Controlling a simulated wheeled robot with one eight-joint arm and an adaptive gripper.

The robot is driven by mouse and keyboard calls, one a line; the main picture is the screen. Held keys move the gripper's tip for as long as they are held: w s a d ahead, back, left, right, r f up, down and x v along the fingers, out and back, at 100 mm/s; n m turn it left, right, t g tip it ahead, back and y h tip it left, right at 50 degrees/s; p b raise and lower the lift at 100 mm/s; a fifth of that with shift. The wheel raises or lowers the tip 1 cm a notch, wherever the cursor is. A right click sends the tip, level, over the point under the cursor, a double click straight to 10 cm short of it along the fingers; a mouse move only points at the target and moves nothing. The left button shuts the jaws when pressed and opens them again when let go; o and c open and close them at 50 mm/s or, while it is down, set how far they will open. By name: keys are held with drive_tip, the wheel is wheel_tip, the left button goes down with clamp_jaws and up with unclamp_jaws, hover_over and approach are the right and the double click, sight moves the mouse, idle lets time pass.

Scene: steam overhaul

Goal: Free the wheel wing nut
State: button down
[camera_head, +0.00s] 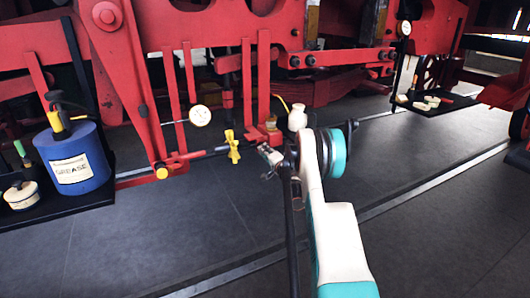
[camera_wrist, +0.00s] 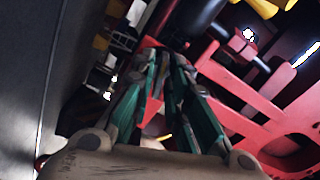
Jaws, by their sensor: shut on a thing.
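The yellow wing nut (camera_head: 233,147) sits on a dark horizontal rod low on the red wheel frame, in the middle of the head view. My gripper (camera_head: 267,158) is just to its right, beside the foot of a red bracket, and appears apart from the nut. In the wrist view, the teal fingers of my gripper (camera_wrist: 163,55) draw together at their tips. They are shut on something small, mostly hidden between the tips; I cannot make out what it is. A black cylindrical part (camera_wrist: 197,18) lies just beyond the tips.
A red lever with a yellow-tipped pivot (camera_head: 162,172) stands left of the nut. A white dial gauge (camera_head: 200,116) and a white bottle (camera_head: 297,118) are close by. A blue grease can (camera_head: 75,158) stands far left. The dark floor in front is clear.

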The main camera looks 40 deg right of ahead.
idle(0.3)
drive_tip(key=c, duration=1.8)
unclamp_jaws()
drive_tip(key=shift+o, duration=0.2)
drive_tip(key=v, duration=1.2)
